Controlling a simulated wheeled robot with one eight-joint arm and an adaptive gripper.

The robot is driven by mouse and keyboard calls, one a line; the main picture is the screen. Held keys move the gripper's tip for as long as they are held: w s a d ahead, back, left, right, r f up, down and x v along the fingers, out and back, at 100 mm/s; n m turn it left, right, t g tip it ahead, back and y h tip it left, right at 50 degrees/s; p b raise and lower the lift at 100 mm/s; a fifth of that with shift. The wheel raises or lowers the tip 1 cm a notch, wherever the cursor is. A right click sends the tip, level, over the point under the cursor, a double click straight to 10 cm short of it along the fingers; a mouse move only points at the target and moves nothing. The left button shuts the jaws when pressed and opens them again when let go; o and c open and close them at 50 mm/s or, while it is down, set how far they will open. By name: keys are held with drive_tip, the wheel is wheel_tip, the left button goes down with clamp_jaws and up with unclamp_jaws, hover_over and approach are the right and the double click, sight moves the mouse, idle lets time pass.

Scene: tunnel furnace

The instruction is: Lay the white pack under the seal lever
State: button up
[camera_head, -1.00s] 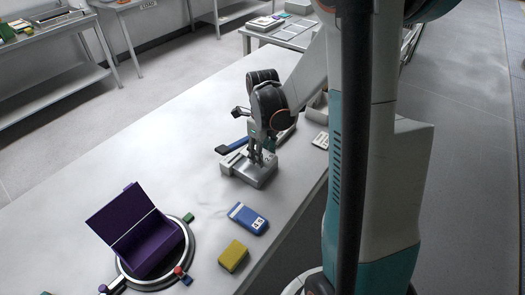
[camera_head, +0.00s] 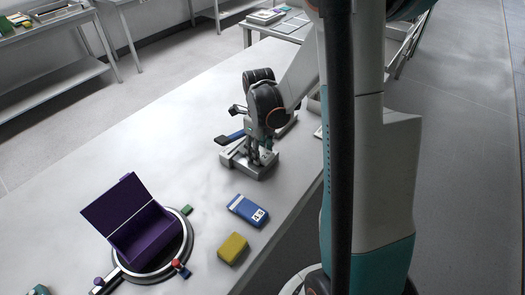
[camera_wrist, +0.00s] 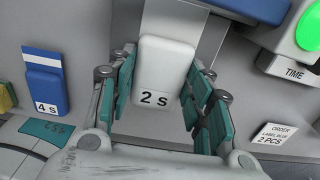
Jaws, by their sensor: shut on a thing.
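The white pack (camera_wrist: 162,75), marked "2 s", lies between the dark green finger pads of my gripper (camera_wrist: 160,98), which is shut on it. In the head view my gripper (camera_head: 260,158) points down over the grey sealer base (camera_head: 237,160) and hides the pack there. The seal lever's blue handle (camera_head: 230,138) sticks out to the left behind my gripper; a blue part also shows at the top of the wrist view (camera_wrist: 255,9). The pack's far end is close to a pale metal strip (camera_wrist: 185,14). I cannot tell whether it touches the bed.
A blue pack (camera_head: 247,211) marked "4 s" and a yellow block (camera_head: 233,248) lie nearer on the table. An open purple box (camera_head: 146,237) sits on a round ring stand (camera_head: 187,250). A green button (camera_wrist: 308,30) and an order card (camera_wrist: 281,135) are right of my gripper.

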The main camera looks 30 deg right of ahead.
drive_tip(key=shift+w+a, duration=0.3)
drive_tip(key=shift+w, duration=0.4)
drive_tip(key=shift+w+a, duration=0.25)
drive_tip(key=shift+w, duration=0.45)
drive_tip(key=shift+f+b, duration=0.1)
drive_tip(key=shift+b, duration=0.2)
drive_tip(key=o, duration=1.2)
drive_tip(key=o, duration=0.3)
